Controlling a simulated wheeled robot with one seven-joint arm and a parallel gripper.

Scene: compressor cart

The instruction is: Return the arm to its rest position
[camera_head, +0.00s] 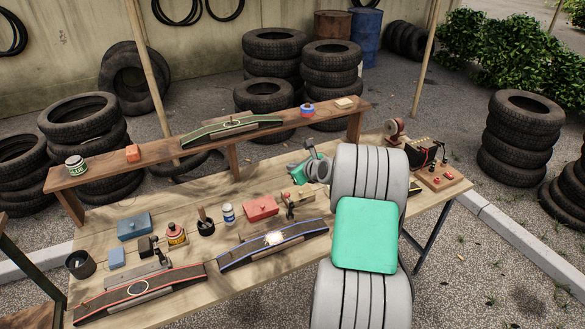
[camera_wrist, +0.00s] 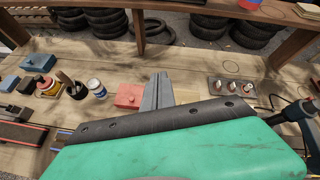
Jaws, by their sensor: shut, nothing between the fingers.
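My arm rises from the bottom of the head view, with pale grey rounded links and a green cover (camera_head: 366,235). It bends left at the top, out over the workbench (camera_head: 235,185). My gripper (camera_head: 299,175) is green and grey there and hangs above the bench, partly hidden by the arm. In the wrist view, the grey fingers of my gripper (camera_wrist: 159,90) are together and hold nothing. They appear between a red box (camera_wrist: 129,96) and a dark plate with several knobs (camera_wrist: 231,88). The green wrist body hides the lower part of that view.
A raised wooden shelf (camera_head: 215,140) runs along the bench's back, carrying a green-edged strip (camera_head: 230,126). Blue-edged (camera_head: 272,243) and red-edged (camera_head: 140,290) strips lie in front. Red machinery (camera_head: 425,150) stands at the right end. Tyre stacks (camera_head: 520,130) stand around.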

